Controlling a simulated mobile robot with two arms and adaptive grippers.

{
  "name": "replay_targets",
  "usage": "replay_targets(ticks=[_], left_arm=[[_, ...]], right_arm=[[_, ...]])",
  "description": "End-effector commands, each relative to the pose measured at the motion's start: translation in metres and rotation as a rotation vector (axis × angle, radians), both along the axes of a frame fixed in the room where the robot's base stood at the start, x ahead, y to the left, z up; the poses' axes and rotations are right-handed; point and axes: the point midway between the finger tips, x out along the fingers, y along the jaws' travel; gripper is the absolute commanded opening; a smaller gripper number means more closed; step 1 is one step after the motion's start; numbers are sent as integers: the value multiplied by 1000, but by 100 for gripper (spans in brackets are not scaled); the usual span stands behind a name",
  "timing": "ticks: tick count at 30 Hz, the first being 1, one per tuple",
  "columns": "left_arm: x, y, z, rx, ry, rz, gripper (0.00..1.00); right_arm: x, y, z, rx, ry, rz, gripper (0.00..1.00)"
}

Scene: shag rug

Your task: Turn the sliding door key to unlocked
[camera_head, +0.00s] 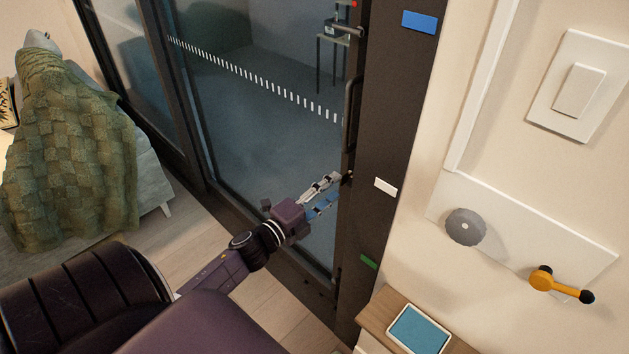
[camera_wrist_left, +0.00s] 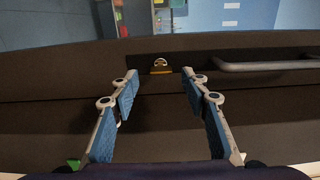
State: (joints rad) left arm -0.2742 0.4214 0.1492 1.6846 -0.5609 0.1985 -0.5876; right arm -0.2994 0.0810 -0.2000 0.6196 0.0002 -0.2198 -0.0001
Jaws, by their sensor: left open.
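The sliding door (camera_head: 262,110) is a dark-framed glass door with a dark vertical handle (camera_head: 351,112). In the left wrist view, a small brass-coloured lock with a metal key (camera_wrist_left: 160,65) sits on the dark frame, beside the handle (camera_wrist_left: 265,65). My left gripper (camera_head: 338,184) is at the door's edge in the head view, below the handle, with its fingertips close to the lock. In the left wrist view its fingers (camera_wrist_left: 160,76) are spread on either side of the key, with nothing between the pads. The key's turn position is too small to tell. My right gripper is not in view.
Blue (camera_head: 420,22), white (camera_head: 385,187) and green (camera_head: 368,262) tags are on the dark frame. A wooden stand with a tablet (camera_head: 418,330) is at the lower right. The right wall has a grey knob (camera_head: 465,227), an orange handle (camera_head: 553,283) and a switch (camera_head: 579,90).

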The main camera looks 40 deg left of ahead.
Motion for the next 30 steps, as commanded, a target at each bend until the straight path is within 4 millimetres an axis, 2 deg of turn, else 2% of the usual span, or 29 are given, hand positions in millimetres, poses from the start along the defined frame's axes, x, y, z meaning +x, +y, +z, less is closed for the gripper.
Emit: replay_targets(ticks=[1, 6, 12, 17, 30], left_arm=[[-11, 1, -2, -1, 3, 0, 42], [-40, 3, -1, -1, 2, 0, 42], [-61, 5, -1, 0, 1, 0, 42], [-67, 5, 0, 0, 0, 0, 42], [-67, 5, 0, 0, 0, 0, 42]], right_arm=[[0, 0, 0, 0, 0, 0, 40], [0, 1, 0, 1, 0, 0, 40], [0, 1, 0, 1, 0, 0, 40], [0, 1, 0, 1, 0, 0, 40], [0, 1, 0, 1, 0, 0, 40]])
